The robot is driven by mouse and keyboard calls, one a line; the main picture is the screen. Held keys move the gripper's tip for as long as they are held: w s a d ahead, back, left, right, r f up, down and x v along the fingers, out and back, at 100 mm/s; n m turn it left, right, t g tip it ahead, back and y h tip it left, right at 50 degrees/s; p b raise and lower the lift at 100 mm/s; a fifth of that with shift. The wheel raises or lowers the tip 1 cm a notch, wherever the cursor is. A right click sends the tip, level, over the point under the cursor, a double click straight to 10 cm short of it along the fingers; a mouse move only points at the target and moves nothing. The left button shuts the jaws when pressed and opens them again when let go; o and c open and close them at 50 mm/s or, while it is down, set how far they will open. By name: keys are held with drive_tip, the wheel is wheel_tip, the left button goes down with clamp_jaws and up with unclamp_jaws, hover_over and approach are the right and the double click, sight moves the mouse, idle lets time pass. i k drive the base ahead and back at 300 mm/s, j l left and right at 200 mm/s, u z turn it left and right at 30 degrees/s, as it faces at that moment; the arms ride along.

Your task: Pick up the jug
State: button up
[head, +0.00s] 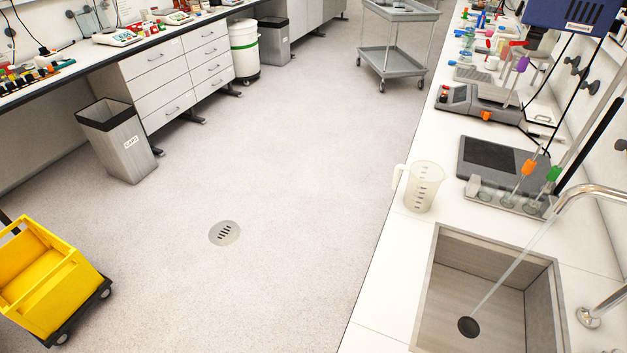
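The jug (424,188) is a translucent, pale measuring jug with dark graduation marks. It stands upright on the white counter (400,262) on the right, near the counter's front edge and just behind the sink. Its handle points left, toward the aisle. My gripper is not in view, so its state does not show.
A sink (437,290) with a running tap (590,197) lies in front of the jug. A grey flat device (490,160) and a rack with tubes (500,197) stand to its right. A yellow cart (50,280), a bin (122,150) and a trolley (388,62) border the open floor.

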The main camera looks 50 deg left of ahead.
sight(415, 185)
drive_tip(key=u, duration=1.25)
drive_tip(key=j+z, duration=0.35)
drive_tip(key=j, duration=0.15)
drive_tip(key=j+z, duration=0.35)
drive_tip(key=j, duration=0.15)
drive_tip(key=i+j+z, duration=0.15)
drive_tip(key=j+z, duration=0.8)
drive_tip(key=j, duration=0.15)
drive_tip(key=j+z, duration=0.5)
drive_tip(key=j, duration=0.15)
drive_tip(key=k+j+z, duration=0.15)
drive_tip(key=j+z, duration=0.3)
drive_tip(key=j, duration=0.1)
